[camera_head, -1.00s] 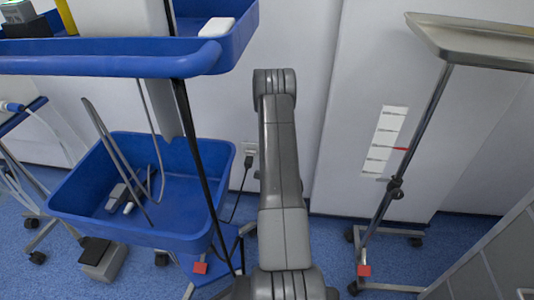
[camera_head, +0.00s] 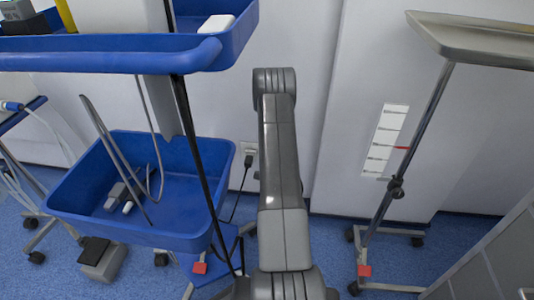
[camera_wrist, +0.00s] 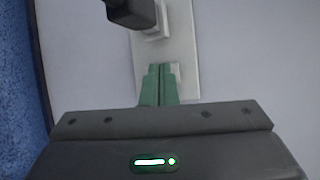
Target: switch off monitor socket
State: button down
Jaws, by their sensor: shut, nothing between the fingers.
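The white wall socket (camera_head: 248,148) is left of my arm in the head view, with a black plug (camera_head: 248,161) and cable at it. In the wrist view the socket plate (camera_wrist: 182,35) runs down the middle, and the black plug (camera_wrist: 130,12) sits in its upper part. My gripper (camera_wrist: 160,68) is shut and empty, its green fingertips together over the plate's lower part. A small pale patch, perhaps the switch, shows beside the tips. I cannot tell whether they touch it. In the head view my gripper is hidden. The monitor (camera_head: 16,10) is partly in view at top left.
A blue trolley with a deep tray (camera_head: 180,238) and an upper shelf (camera_head: 150,62) stands left of my arm. A steel stand with a tray (camera_head: 480,35) is on the right. A foot pedal (camera_head: 103,260) lies on the blue floor at lower left.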

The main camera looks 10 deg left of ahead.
jog(key=shift+s, duration=0.25)
jog(key=s, duration=0.1)
jog(key=s+b, duration=0.1)
jog(key=s, duration=0.3)
jog(key=shift+f+b, duration=0.35)
jog(key=p, duration=0.1)
jog(key=w+p, duration=0.1)
jog(key=p, duration=0.1)
jog(key=shift+w+r, duration=0.25)
jog(key=shift+r, duration=0.1)
jog(key=shift+p, duration=0.45)
